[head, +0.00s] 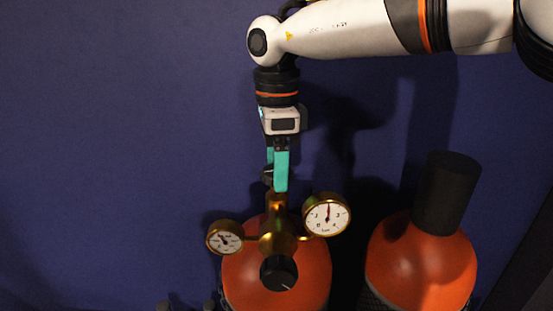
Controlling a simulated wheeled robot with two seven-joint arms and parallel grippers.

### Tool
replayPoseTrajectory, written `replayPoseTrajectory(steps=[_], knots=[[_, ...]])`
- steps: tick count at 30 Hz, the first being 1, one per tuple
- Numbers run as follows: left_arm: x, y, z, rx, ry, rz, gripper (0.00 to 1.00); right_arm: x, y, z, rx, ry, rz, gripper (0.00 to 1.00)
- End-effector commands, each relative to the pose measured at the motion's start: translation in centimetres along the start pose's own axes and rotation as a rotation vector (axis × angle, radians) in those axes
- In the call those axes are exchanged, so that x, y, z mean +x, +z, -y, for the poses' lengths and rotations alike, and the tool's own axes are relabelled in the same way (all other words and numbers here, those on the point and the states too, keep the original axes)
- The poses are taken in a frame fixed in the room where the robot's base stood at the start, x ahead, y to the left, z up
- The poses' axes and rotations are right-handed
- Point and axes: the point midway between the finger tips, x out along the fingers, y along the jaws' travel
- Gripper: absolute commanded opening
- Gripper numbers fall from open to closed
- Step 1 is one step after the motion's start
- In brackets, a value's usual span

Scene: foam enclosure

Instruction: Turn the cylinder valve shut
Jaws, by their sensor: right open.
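An orange gas cylinder (310,272) stands at the bottom middle of the head view. A brass regulator (277,240) with two round gauges sits at its top. A black knob (279,273) with a white mark faces me at the front of the regulator. A dark knob (267,174) shows behind the teal fingers, above the brass stem. My right gripper (279,186) points down over the stem, with its teal fingers around or beside the dark knob; I cannot tell if they touch it. The right gripper is open. My left gripper is not in view.
The left gauge (225,237) and right gauge (327,215) stick out on either side of the regulator. A second orange cylinder (420,262) with a black cap (447,193) stands to the right. A dark blue wall (120,130) lies behind. The left side is clear.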

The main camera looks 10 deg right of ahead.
Motion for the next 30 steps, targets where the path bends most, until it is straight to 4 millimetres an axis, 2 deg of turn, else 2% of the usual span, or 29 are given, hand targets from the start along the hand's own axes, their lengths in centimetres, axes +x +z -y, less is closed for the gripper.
replayPoseTrajectory(steps=[4, 12, 23, 30], knots=[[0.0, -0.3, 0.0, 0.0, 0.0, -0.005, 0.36, 0.0, 0.0, 0.0, 0.0, 0.0, 0.0, 0.7], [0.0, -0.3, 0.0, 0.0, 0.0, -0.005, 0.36, 0.0, 0.0, 0.0, 0.0, 0.0, 0.0, 0.26], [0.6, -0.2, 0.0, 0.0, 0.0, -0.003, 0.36, 0.1, 0.0, 0.0, 0.049, 0.0, -0.003, 0.26], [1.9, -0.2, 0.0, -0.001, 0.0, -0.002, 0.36, 0.3, 0.0, -0.1, 0.201, -0.001, -0.006, 0.26]])
